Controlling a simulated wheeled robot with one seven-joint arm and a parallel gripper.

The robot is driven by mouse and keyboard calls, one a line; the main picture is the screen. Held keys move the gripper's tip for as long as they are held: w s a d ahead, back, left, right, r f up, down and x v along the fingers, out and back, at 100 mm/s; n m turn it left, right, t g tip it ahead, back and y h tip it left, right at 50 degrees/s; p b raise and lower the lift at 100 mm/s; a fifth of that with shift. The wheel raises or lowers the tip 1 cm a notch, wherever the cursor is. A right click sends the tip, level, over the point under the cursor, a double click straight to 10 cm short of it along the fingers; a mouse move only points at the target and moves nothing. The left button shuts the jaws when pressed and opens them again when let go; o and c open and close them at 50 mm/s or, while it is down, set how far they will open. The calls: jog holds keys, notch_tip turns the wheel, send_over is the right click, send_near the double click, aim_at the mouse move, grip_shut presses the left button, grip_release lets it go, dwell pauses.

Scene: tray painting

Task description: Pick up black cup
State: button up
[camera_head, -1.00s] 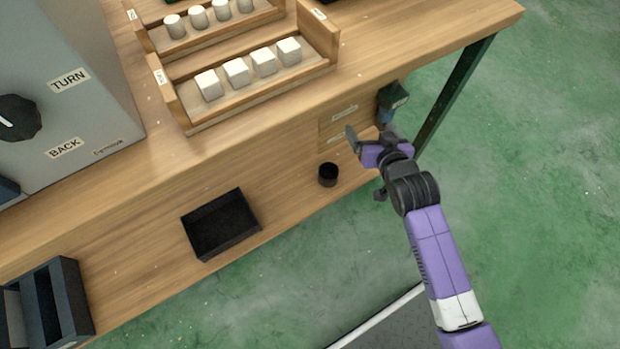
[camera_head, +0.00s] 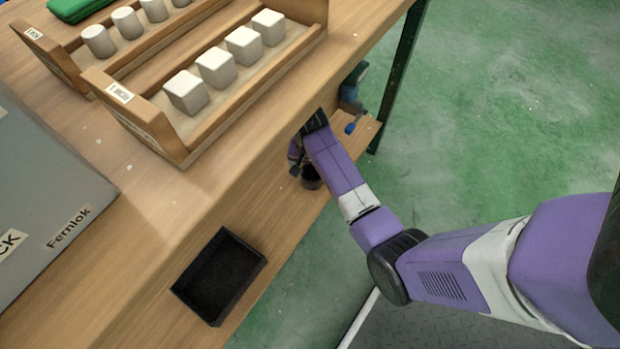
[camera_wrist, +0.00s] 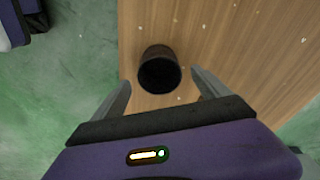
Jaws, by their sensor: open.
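The black cup (camera_wrist: 158,70) stands on the wooden lower shelf (camera_wrist: 215,40) in the wrist view. Its dark opening faces the camera. In the head view the cup (camera_head: 311,181) is partly hidden behind my gripper and wrist. My gripper (camera_wrist: 160,92) is open, with one finger to the left of the cup and one to the right. The fingertips are near the cup's near side. No finger visibly touches it, and the gap in depth is hard to judge.
A black tray (camera_head: 218,277) lies on the lower shelf, left of the cup. The tabletop above carries wooden racks (camera_head: 185,150) with white cubes and cylinders, and a grey box (camera_head: 50,200). A table leg (camera_head: 398,80) stands at the right.

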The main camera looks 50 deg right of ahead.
aim_at(312, 179)
jog(key=f+b, duration=0.1)
jog(key=f, duration=0.1)
jog(key=f+b, duration=0.1)
jog(key=f, duration=0.1)
jog(key=f+b, duration=0.1)
jog(key=b, duration=0.1)
jog(key=shift+d+f, duration=0.3)
jog(key=shift+f, duration=0.1)
jog(key=shift+c, duration=0.5)
jog(key=c, duration=1.4)
jog(key=shift+o, duration=0.2)
notch_tip(312, 179, up, 10)
jog(key=p, duration=0.6)
